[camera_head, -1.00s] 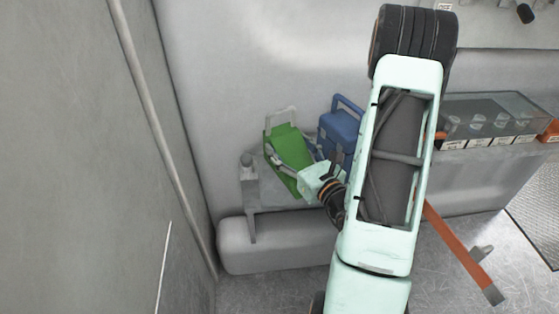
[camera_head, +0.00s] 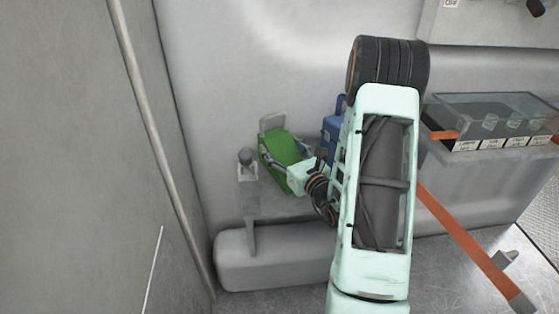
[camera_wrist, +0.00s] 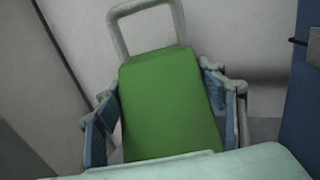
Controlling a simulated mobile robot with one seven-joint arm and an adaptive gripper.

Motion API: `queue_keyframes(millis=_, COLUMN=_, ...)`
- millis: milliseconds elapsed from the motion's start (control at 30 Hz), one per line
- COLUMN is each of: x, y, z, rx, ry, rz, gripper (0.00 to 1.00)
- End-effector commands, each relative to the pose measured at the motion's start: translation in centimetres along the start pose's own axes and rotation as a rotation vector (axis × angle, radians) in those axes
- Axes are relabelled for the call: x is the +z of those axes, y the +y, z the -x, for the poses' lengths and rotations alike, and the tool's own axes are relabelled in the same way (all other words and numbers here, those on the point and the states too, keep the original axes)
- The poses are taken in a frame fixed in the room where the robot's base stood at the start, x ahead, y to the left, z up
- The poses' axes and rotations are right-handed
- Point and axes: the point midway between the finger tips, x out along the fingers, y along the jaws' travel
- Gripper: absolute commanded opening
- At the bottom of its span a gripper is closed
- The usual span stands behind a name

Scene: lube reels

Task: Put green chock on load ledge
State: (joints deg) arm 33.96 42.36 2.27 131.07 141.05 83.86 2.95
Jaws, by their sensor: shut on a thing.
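The green chock (camera_head: 281,147), a green block with a pale grey loop handle at its top, is in my gripper (camera_head: 285,153) in the head view. It fills the middle of the wrist view (camera_wrist: 170,102), with my blue-padded fingers pressed along its left and right sides. A grey ledge (camera_head: 275,207) with an upright post at its left end runs along the wall, below and behind the chock in the picture. I cannot tell whether the chock's lower end touches it. My gripper and arm hide part of the ledge's right side.
A blue box (camera_head: 331,124) with a handle stands just right of the chock, partly hidden by my arm; its edge shows in the wrist view (camera_wrist: 304,115). A clear-sided bin (camera_head: 490,120) is farther right. An orange bar (camera_head: 470,240) slants across the lower right. A wall closes the left.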

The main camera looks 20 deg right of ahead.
Motion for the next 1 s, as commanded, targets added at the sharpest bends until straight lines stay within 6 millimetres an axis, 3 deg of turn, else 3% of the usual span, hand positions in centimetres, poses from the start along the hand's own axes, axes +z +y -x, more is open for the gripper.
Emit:
queue_keyframes(millis=167, x=-0.5, y=-0.1, z=-0.6, rx=0.001, ry=-0.007, rz=0.001, gripper=0.11)
queue_keyframes(millis=433, x=-4.0, y=-0.2, z=-1.1, rx=0.002, ry=-0.005, rz=0.001, gripper=0.11)
queue_keyframes(millis=800, x=-4.2, y=-0.3, z=-1.1, rx=0.001, ry=-0.007, rz=0.001, gripper=0.11)
queue_keyframes(millis=833, x=-4.5, y=-0.2, z=-1.0, rx=0.001, ry=0.0, rz=0.0, gripper=0.67)
queue_keyframes(millis=1000, x=-4.4, y=-0.2, z=-1.0, rx=0.0, ry=0.0, rz=0.0, gripper=0.82)
